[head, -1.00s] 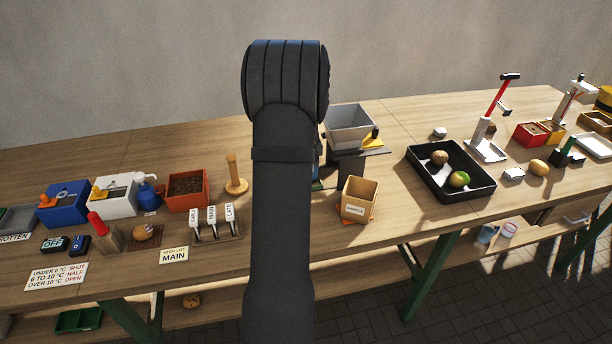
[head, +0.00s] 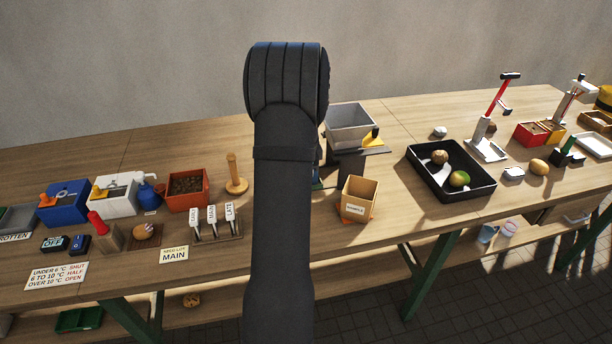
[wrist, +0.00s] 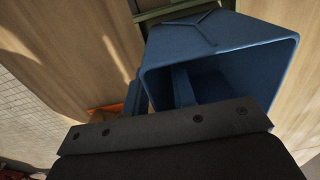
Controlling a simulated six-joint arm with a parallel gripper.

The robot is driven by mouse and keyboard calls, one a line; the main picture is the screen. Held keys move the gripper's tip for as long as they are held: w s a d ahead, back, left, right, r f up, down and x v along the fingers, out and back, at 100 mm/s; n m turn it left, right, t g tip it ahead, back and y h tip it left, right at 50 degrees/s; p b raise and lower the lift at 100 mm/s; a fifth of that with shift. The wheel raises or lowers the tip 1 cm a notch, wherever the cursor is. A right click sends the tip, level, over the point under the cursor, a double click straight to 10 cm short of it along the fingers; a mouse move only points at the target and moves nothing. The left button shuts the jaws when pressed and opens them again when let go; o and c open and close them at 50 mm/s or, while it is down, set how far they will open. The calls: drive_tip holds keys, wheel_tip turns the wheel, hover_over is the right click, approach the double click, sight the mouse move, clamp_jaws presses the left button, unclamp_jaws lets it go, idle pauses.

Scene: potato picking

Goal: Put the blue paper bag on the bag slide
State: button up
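The blue paper bag (wrist: 222,35) fills the upper right of the wrist view, with its open mouth facing the camera. My gripper (wrist: 163,92) is at the bag's left wall. One narrow finger shows just outside that wall and the other appears inside the mouth. Whether the fingers press on the wall is unclear. In the head view my arm hides the gripper and nearly all of the bag; only a thin blue-dark sliver shows at its right edge. A dark green frame shows beyond the bag (wrist: 180,10); I cannot tell if it is the bag slide.
A small brown box (head: 358,200) stands right of my arm, with a grey bin (head: 348,127) behind it. A black tray (head: 450,190) with two round items lies further right. A wooden peg (head: 236,180) and an orange-red box (head: 187,190) stand left.

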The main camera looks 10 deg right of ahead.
wheel_tip(320, 180, up, 12)
idle(0.4)
drive_tip(key=shift+s+f, duration=0.1)
drive_tip(key=shift+f, duration=0.05)
drive_tip(key=shift+f, duration=4.2)
drive_tip(key=shift+f, duration=1.7)
wheel_tip(320, 180, up, 28)
drive_tip(key=s+a+f, duration=0.2)
drive_tip(key=s+f, duration=0.5)
drive_tip(key=f, duration=0.2)
drive_tip(key=s+a+f, duration=0.2)
drive_tip(key=s+f, duration=0.6)
drive_tip(key=f, duration=0.2)
drive_tip(key=shift+s, duration=0.15)
